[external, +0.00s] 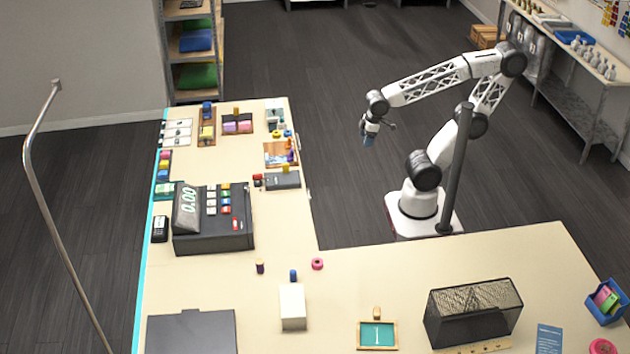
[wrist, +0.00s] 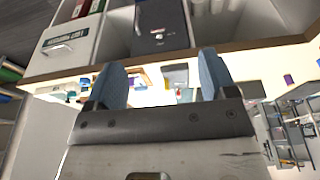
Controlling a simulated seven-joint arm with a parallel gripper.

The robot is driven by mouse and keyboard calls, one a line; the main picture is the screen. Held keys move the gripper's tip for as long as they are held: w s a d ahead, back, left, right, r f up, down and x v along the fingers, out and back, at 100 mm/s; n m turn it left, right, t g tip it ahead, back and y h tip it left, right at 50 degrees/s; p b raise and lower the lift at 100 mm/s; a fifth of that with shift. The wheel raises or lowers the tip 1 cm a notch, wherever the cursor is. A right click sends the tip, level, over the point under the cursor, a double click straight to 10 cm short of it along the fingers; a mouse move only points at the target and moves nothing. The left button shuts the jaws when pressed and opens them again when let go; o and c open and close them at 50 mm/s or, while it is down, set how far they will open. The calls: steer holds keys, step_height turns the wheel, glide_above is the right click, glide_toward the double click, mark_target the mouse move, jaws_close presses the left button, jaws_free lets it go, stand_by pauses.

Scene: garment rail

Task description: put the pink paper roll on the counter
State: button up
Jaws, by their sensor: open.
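A small pink ring-shaped roll (external: 317,264) lies on the cream L-shaped counter (external: 395,268), near its inner corner. A larger pink roll (external: 602,346) is partly cut off at the lower right edge of the external view. I cannot tell which one is the paper roll. My gripper (external: 368,138) is raised over the floor gap right of the counter's long arm, away from both. In the wrist view, my gripper (wrist: 162,78) shows two blue fingers spread apart with nothing between them. No pink roll can be made out clearly there.
A cash register (external: 213,220) stands on the left counter. A white block (external: 292,306), a blue spool (external: 293,275) and a dark spool (external: 260,267) stand near the small pink ring. The counter between ring and basket is clear.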

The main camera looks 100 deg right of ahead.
steer(key=w+a+n+y, duration=0.1)
steer(key=w+a+n, duration=0.2)
steer(key=w+a, duration=0.85)
steer(key=n+y, duration=0.2)
steer(key=n, duration=0.5)
glide_toward(317, 261)
steer(key=f, duration=0.2)
steer(key=shift+a+r, duration=0.1)
steer(key=shift+a, duration=0.05)
steer(key=shift+w, duration=0.1)
steer(key=shift+x, duration=1.25)
